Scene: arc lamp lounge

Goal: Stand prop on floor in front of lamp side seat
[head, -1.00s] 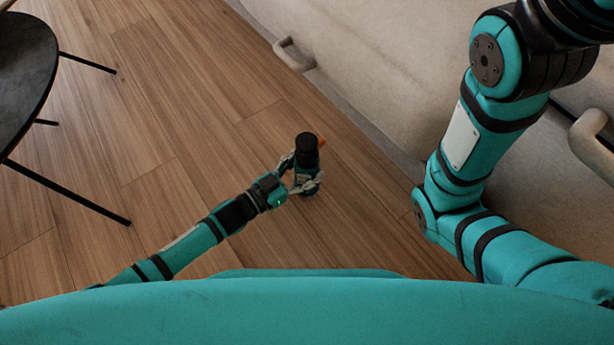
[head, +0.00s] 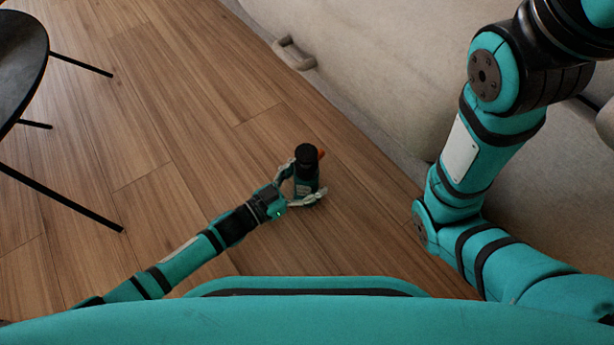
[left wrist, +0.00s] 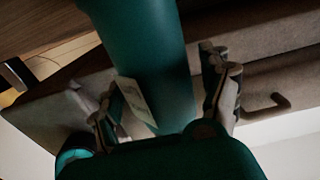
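The prop is a teal bottle (head: 304,187) with a black cap and a small orange part at its side. It stands upright on the wooden floor, near the foot of the pale sofa (head: 375,75). My left gripper (head: 308,178) is low at the bottle with its fingers spread on either side of it. In the left wrist view the teal bottle (left wrist: 150,55) with a pale label stands between the fingers, with a gap at the right finger. My right arm shows at the right, but its gripper is out of view. No lamp shows.
A dark round table (head: 22,60) with thin black legs stands at the left. A curved sofa handle (head: 293,54) sticks out at the upper middle. The floor (head: 150,130) between table and bottle is clear.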

